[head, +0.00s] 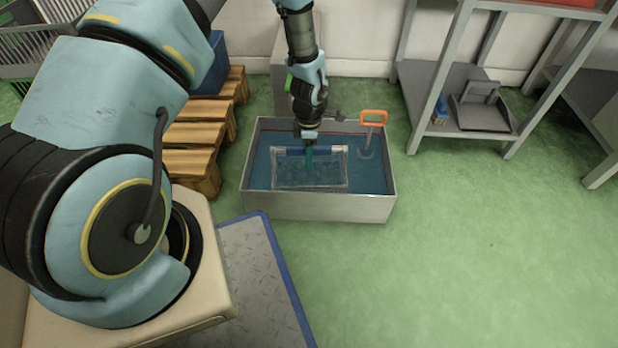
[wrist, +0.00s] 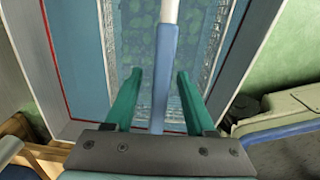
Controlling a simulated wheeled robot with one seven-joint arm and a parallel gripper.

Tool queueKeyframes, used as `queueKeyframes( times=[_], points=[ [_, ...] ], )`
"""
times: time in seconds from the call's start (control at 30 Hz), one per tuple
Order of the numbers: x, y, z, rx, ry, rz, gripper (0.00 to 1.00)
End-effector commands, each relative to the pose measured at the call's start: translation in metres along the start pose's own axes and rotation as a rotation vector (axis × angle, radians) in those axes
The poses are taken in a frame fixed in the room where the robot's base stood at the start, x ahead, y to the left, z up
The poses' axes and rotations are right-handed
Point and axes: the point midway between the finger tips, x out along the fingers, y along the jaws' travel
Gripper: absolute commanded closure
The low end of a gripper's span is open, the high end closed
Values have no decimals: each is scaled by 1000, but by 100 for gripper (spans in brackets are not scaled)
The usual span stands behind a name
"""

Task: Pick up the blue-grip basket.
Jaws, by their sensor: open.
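The blue-grip basket (head: 310,172) is a wire mesh basket standing in a metal tank of blue liquid (head: 318,206). Greenish round things show inside it in the wrist view. Its bar handle has a blue grip (wrist: 166,75) and pale ends. My gripper (head: 309,158) is over the basket at the handle. In the wrist view my gripper (wrist: 158,85) has its two green fingers open, one on each side of the blue grip. I see a gap between each finger and the grip. Whether the fingers are level with the grip in height is hard to tell.
An orange-handled tool (head: 373,117) stands in the tank's back right corner. Wooden pallets (head: 200,140) are stacked to the left. A grey metal shelf (head: 465,130) with a dustpan (head: 484,108) stands at the back right. Green floor (head: 480,250) is clear on the right.

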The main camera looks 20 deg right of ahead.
Motion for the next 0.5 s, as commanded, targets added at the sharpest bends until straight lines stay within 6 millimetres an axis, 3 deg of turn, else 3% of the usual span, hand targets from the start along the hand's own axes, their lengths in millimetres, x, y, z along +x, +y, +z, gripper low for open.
queueKeyframes(
  times=[0.03, 0.13, 0.4, 0.5],
  points=[
    [12, 0, 0, 1, 0, -1, 45],
    [20, 0, 0, 0, 0, -1, 45],
    [22, 0, 0, 0, 0, 0, 45],
    [22, 0, 0, 0, 0, 0, 54]
  ],
)
